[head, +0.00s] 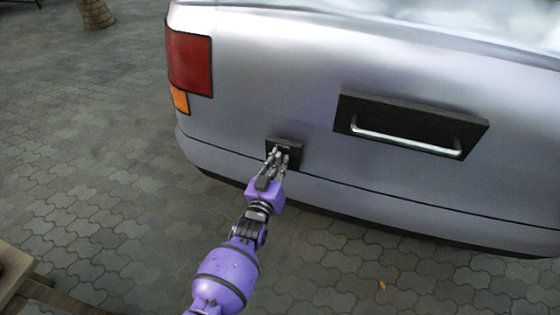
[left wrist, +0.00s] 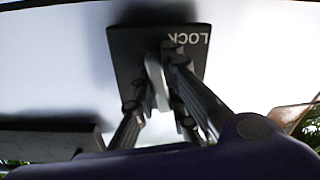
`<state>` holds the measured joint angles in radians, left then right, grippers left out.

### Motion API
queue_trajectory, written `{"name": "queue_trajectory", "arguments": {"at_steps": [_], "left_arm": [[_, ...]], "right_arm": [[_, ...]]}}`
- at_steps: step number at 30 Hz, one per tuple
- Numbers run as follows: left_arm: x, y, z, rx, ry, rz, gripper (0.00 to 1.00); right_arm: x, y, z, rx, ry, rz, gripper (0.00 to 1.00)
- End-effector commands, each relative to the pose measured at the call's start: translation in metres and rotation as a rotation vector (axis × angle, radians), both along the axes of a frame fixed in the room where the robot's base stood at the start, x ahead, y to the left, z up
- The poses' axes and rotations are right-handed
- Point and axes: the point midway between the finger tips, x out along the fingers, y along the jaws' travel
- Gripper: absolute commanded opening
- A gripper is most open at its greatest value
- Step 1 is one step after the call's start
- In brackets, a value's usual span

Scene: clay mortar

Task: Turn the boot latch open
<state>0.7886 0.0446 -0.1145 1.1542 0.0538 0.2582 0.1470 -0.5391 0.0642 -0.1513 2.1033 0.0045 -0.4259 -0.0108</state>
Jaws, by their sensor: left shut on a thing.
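The boot latch is a small black plate (head: 285,143) low on the silver car's rear, left of the long handle. In the left wrist view the latch plate (left wrist: 124,50) fills the upper middle and carries the word LOCK at its upper right. A light-coloured latch lever (left wrist: 157,82) stands out from it. My left gripper (head: 279,155) is at the plate, its fingers shut on the lever. In the left wrist view the gripper (left wrist: 160,85) fingers lie on both sides of the lever and hide part of it. My right gripper is in neither view.
The silver car's rear (head: 260,70) fills most of the head view. A chrome handle (head: 405,138) sits in a black recess to the right. A red tail light (head: 190,62) is at the upper left. Paved ground (head: 90,150) lies open to the left.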

Motion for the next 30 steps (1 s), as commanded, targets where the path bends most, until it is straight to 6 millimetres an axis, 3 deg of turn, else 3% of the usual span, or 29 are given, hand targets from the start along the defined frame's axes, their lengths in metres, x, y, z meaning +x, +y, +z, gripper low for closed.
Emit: {"name": "queue_trajectory", "arguments": {"at_steps": [12, 28, 29, 30], "left_arm": [[-0.0004, 0.0005, -0.0004, 0.172, -0.056, 0.001, 0.00], [-0.0004, 0.0002, -0.0006, 0.196, -0.064, 0.000, 0.00], [-0.0004, 0.0002, -0.0006, 0.196, -0.064, 0.000, 0.13], [-0.0004, 0.0002, -0.0006, 0.196, -0.064, 0.000, 0.18]], "right_arm": [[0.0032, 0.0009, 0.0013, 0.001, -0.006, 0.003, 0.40], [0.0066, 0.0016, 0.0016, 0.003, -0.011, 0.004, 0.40], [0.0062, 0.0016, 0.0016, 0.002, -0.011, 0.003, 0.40], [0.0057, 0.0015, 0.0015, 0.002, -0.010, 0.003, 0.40]]}}
